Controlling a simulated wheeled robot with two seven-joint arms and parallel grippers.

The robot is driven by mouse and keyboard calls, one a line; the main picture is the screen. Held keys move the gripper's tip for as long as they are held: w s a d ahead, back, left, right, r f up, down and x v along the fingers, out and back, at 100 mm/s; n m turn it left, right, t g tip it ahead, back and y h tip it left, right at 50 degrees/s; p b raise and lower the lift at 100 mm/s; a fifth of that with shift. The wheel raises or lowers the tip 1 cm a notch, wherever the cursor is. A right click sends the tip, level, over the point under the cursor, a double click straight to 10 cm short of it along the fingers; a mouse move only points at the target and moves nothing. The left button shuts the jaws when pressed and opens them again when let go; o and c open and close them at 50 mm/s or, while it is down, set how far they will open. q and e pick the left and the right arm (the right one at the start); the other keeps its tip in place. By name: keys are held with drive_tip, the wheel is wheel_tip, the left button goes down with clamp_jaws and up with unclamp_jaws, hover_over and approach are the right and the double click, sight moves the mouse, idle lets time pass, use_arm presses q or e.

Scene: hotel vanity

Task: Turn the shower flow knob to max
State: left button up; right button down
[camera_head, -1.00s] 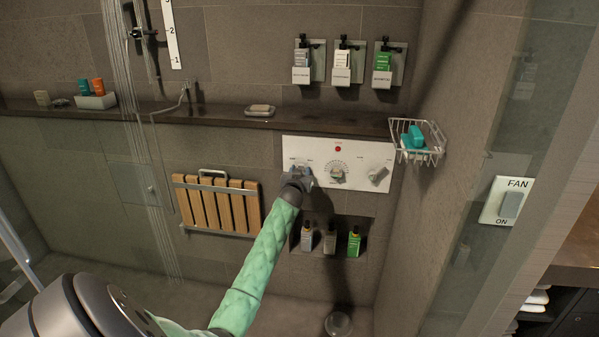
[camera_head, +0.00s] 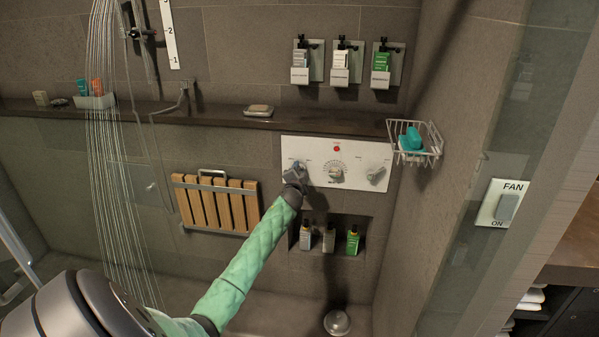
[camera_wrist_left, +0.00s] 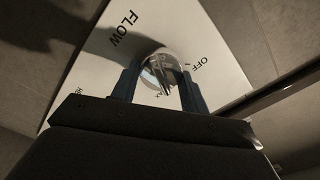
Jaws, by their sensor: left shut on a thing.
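The white shower control panel (camera_head: 365,150) is on the back wall in the head view. My left gripper (camera_head: 295,170) is at its left end and covers most of the flow knob there. In the left wrist view, the round metal flow knob (camera_wrist_left: 160,72) sits between the two fingers of my left gripper (camera_wrist_left: 158,80), which is shut on it. The words FLOW and OFF show on the panel beside the knob; another label is partly hidden. Water streams (camera_head: 112,150) fall at the left. My right gripper is not in view.
The panel also has a middle dial (camera_head: 336,174) and a right knob (camera_head: 376,174). A wire soap basket (camera_head: 432,150) juts out at the right. Bottles (camera_head: 329,238) stand in a niche below. A folded wooden seat (camera_head: 215,203) hangs to the left.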

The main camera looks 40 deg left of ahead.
use_arm(q)
drive_tip(key=m, duration=0.2)
drive_tip(key=shift+r+m, duration=0.1)
drive_tip(key=shift+m, duration=0.3)
drive_tip(key=shift+m+p, duration=0.35)
drive_tip(key=shift+m, duration=0.25)
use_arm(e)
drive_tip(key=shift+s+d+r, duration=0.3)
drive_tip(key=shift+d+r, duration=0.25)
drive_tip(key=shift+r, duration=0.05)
use_arm(q)
drive_tip(key=shift+a, duration=0.1)
drive_tip(key=o, duration=1)
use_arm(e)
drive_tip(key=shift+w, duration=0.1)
